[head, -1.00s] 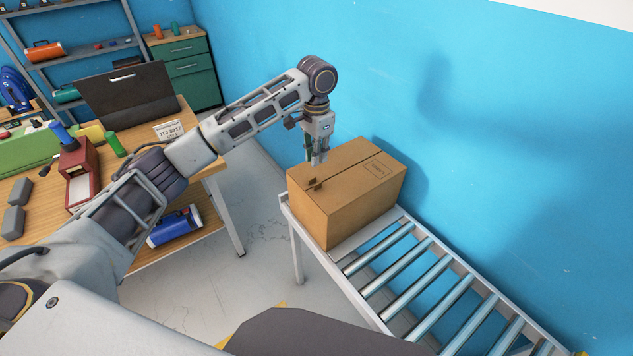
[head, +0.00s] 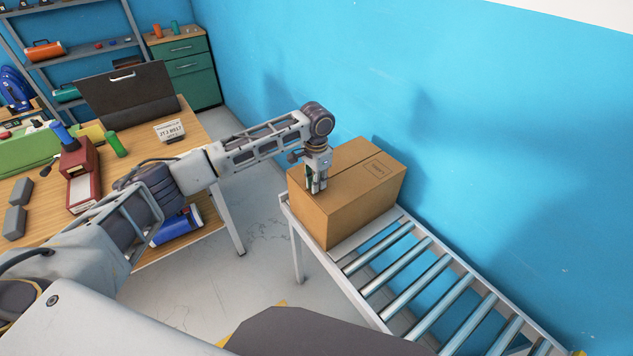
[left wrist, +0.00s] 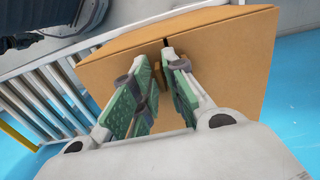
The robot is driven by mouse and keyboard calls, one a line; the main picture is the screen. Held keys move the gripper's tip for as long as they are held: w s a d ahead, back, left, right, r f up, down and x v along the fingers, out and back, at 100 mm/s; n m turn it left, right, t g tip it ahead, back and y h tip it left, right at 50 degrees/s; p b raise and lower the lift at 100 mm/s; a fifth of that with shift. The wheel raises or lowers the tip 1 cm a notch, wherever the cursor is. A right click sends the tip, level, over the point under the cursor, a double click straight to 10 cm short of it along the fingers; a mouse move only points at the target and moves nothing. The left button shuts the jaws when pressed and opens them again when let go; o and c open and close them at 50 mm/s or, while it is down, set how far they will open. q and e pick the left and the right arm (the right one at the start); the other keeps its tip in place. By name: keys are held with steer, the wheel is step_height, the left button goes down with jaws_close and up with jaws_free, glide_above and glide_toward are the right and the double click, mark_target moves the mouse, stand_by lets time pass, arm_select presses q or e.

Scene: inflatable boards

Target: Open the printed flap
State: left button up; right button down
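Contact is unclear. My right gripper is out of view.
Bare rollers of the conveyor (head: 437,292) run toward the lower right. A wooden workbench (head: 200,125) with a red box, bottles and a sign stands at left. Shelves and a green drawer cabinet (head: 190,67) are behind. Floor is open between bench and conveyor.

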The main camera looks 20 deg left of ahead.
arm_select(q)
steer(key=shift+f, duration=0.1)
steer(key=shift+c, duration=0.5)
jaws_close()
